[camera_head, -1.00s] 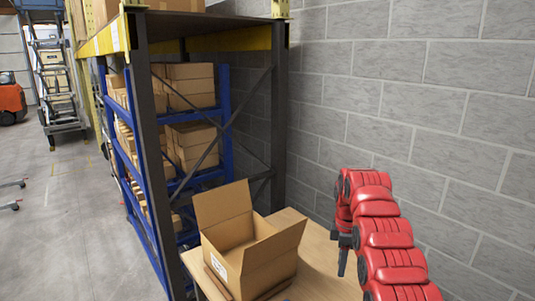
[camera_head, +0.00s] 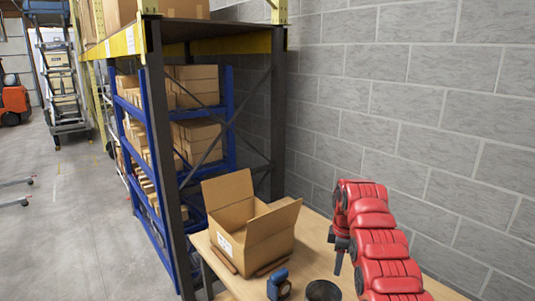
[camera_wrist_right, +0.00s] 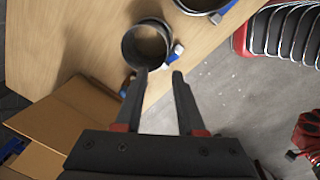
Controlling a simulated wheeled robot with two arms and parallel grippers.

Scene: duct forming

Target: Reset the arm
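My right arm is red and reaches over the wooden table (camera_head: 305,255) from the lower right in the head view. Its dark gripper (camera_head: 340,255) points down, right of the open cardboard box, and looks empty. In the right wrist view the two fingers of this gripper (camera_wrist_right: 160,78) stand apart with nothing between them. A dark round ring-like part (camera_wrist_right: 147,45) lies on the table just beyond the fingertips. My left gripper does not show in the head view.
The open cardboard box (camera_head: 262,243) stands on the table. A blue-and-dark part (camera_head: 279,284) and a dark cylinder (camera_head: 322,291) are at the bottom edge. A blue shelf rack with boxes (camera_head: 198,140) stands left behind, a grey block wall (camera_head: 430,100) right.

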